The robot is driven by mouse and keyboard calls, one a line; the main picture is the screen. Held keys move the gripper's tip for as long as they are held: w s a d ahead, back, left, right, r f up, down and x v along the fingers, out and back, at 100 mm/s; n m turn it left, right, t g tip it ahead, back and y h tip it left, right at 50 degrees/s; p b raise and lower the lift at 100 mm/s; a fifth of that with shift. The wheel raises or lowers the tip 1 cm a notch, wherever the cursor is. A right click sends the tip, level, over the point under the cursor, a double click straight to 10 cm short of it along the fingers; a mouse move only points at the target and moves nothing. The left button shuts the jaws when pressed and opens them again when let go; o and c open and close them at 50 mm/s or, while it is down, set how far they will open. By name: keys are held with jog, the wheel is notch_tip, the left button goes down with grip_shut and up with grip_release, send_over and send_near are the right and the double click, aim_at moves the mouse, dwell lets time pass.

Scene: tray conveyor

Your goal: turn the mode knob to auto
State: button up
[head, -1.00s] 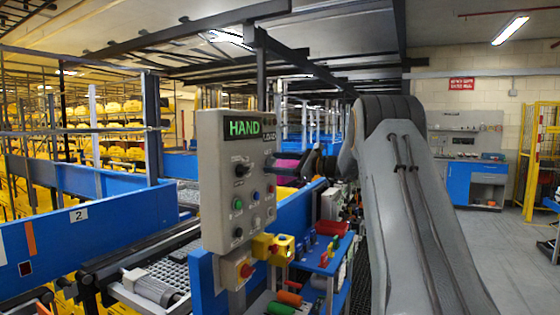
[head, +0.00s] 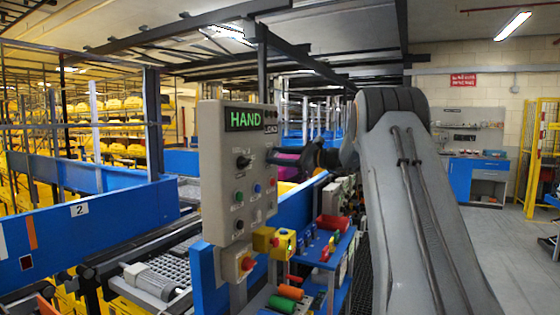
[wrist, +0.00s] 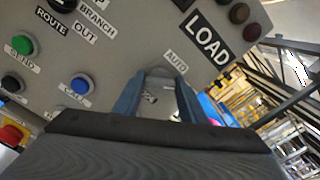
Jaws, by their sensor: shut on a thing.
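The control panel (head: 222,170) is a grey box with a lit green HAND display (head: 245,118). My gripper (head: 272,157) reaches its face from the right, below the LOAD label. In the wrist view my gripper (wrist: 161,76) has its two blue-grey fingers close to the panel, shut on the mode knob (wrist: 163,73), which is mostly hidden between them. The AUTO label (wrist: 175,61) lies just beyond the fingertips. Another label between the fingers is partly covered. The knob's pointer direction cannot be made out.
A black route knob (head: 243,162) sits left of my gripper. Blue (wrist: 82,85) and green (wrist: 22,43) buttons are also on the panel. A blue cart with coloured items (head: 325,262) stands beneath my arm.

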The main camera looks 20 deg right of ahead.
jog(key=n+b, duration=0.2)
jog(key=b, duration=0.2)
jog(key=shift+d+f, duration=0.1)
jog(key=shift+f, duration=0.05)
jog(key=n+b, duration=0.4)
jog(key=b, duration=0.4)
jog(key=n+b, duration=0.4)
jog(key=b, duration=0.3)
jog(key=shift+a+n+b, duration=0.2)
jog(key=shift+n+b, duration=0.5)
jog(key=shift+b, duration=0.05)
jog(key=o, duration=1.1)
jog(key=shift+c, duration=0.2)
